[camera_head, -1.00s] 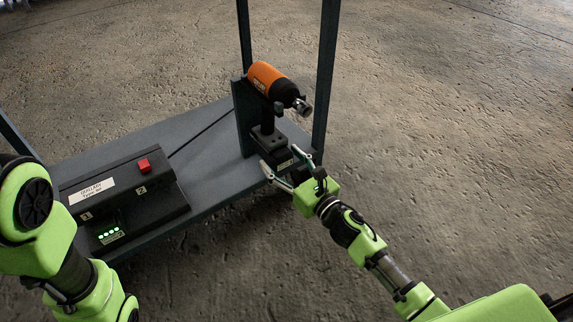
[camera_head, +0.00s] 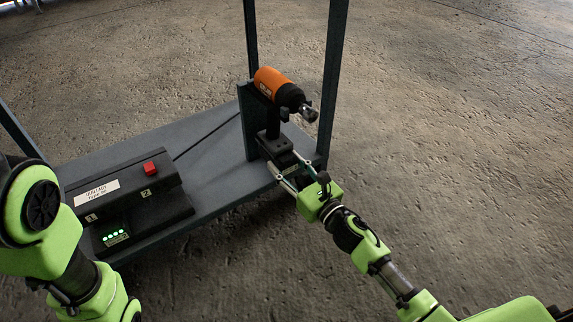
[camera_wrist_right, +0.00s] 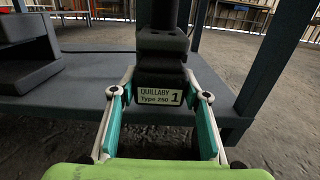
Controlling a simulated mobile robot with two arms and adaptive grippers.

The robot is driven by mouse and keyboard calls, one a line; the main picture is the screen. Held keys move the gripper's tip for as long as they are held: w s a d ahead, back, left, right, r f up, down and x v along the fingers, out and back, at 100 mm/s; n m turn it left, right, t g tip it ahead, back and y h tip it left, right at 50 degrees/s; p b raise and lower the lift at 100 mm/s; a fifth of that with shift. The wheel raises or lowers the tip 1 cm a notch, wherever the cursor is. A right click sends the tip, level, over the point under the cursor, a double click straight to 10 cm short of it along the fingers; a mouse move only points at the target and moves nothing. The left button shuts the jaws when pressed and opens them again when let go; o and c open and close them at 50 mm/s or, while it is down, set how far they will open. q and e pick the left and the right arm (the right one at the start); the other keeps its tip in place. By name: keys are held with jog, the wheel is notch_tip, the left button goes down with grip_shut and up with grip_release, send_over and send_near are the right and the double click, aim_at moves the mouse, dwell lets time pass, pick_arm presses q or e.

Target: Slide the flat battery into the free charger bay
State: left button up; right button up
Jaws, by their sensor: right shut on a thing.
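An orange and black drill (camera_head: 275,84) rests on an upright holder, its handle pointing down. A dark battery block (camera_head: 281,155) sits at the foot of the handle. In the right wrist view this battery (camera_wrist_right: 161,97) has a label reading QUILLABY Type 250 and a 1. My right gripper (camera_head: 285,165) is shut on the battery's sides, with its teal finger pads left and right of it. The black charger (camera_head: 125,190) stands at the left, with bays marked 1 and 2. Green lights glow at bay 1; the inside of bay 2 is not clear. My left gripper is out of view.
The grey shelf (camera_head: 213,180) carries the charger and the drill holder (camera_head: 250,122). Dark posts (camera_head: 334,80) rise behind and right of the drill. A red block (camera_head: 150,168) is on the charger's top. The shelf between charger and holder is clear except for a thin dark line.

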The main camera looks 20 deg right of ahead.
jog(key=shift+s+d, duration=0.2)
jog(key=shift+s, duration=0.35)
dwell(0.6)
jog(key=shift+s, duration=0.1)
jog(key=v, duration=0.8)
dwell(1.4)
jog(key=shift+d, duration=0.1)
